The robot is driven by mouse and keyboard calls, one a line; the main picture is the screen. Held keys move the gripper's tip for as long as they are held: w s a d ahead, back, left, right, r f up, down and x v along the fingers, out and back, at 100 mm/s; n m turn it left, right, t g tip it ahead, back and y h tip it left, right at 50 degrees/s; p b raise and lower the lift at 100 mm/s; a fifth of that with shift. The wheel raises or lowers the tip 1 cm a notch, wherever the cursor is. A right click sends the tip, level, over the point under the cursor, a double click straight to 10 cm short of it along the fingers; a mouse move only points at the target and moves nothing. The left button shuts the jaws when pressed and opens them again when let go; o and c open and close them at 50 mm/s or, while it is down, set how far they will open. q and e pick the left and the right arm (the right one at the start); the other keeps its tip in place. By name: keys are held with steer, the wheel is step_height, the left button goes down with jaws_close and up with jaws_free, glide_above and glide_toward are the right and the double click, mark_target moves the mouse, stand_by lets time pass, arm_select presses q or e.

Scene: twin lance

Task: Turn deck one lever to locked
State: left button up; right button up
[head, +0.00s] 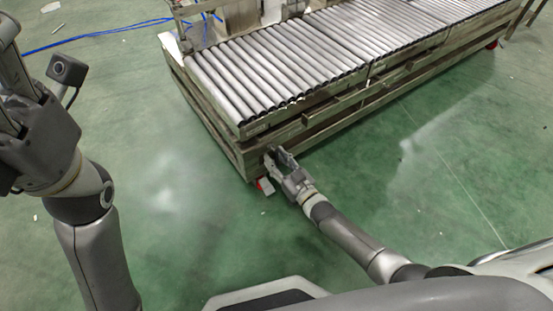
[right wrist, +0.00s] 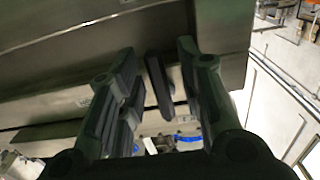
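The conveyor deck (head: 246,128) has a metal frame topped with rollers. My right gripper (head: 278,157) is at its near lower corner in the head view. In the right wrist view, the fingers of this gripper (right wrist: 160,92) stand apart. A short dark bar (right wrist: 159,88), which looks like the lever, shows in the gap between them, with space on both sides. I cannot tell how deep it sits between the fingertips. The lever is not clear in the head view. My left gripper (head: 12,95) is at the left edge, partly cut off, far from the deck.
A red and white caster (head: 265,186) sits under the deck's near corner, close below my right gripper. Blue cable (head: 95,34) lies on the green floor at the upper left. The floor (head: 170,190) between my arms is clear.

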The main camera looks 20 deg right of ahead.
steer(key=v, duration=1.1)
steer(key=shift+s+d, duration=0.15)
steer(key=shift+s, duration=0.15)
